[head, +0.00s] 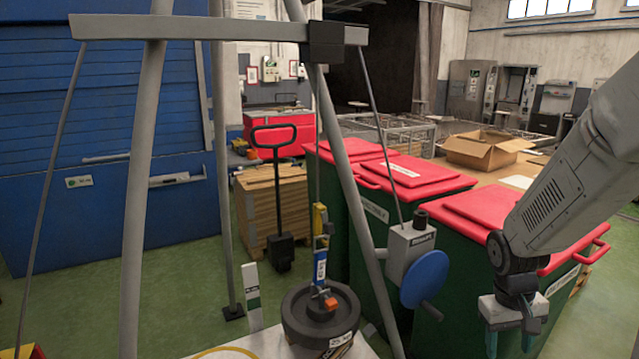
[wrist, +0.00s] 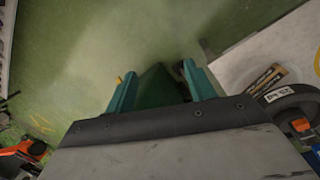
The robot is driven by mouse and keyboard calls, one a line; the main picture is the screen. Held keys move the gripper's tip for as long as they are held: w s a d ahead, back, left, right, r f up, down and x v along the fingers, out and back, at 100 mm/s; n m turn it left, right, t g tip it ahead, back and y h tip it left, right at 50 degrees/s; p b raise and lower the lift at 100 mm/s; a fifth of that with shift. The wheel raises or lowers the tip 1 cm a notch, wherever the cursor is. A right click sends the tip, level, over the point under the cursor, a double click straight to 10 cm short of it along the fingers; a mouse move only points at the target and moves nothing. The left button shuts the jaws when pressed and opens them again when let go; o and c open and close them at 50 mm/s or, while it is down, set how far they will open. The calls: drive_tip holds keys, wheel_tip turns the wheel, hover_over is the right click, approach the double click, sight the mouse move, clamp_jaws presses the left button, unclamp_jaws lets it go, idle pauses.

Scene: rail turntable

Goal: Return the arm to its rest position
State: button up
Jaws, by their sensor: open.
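My arm (head: 572,185) comes in from the right edge of the head view and bends down at the wrist. My gripper (head: 518,345) hangs at the lower right, in front of the green bins with red lids. Its teal fingers point down and stand apart. In the wrist view my gripper (wrist: 157,76) is open over the green floor. A dark green shape (wrist: 160,88) shows between the fingers; I cannot tell what it is. No held object shows.
Red-lidded bins (head: 478,212) stand behind my gripper. A grey frame with a crossbar (head: 200,28) rises left of it. A dark round weight (head: 320,312) sits on a pale platform, with a blue handwheel (head: 424,279) nearby. Green floor (head: 180,275) is open at left.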

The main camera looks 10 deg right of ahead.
drive_tip(key=s+a+r+n+t, duration=0.1)
drive_tip(key=s+a+r, duration=0.5)
drive_tip(key=a+r, duration=0.2)
drive_tip(key=s+a+r+t+y, duration=0.1)
drive_tip(key=s+a+r+t, duration=0.1)
drive_tip(key=s+a+r, duration=0.5)
drive_tip(key=shift+s+a+r+n+y, duration=0.3)
drive_tip(key=shift+a+r, duration=0.45)
drive_tip(key=shift+r, duration=1.1)
drive_tip(key=shift+w, duration=0.1)
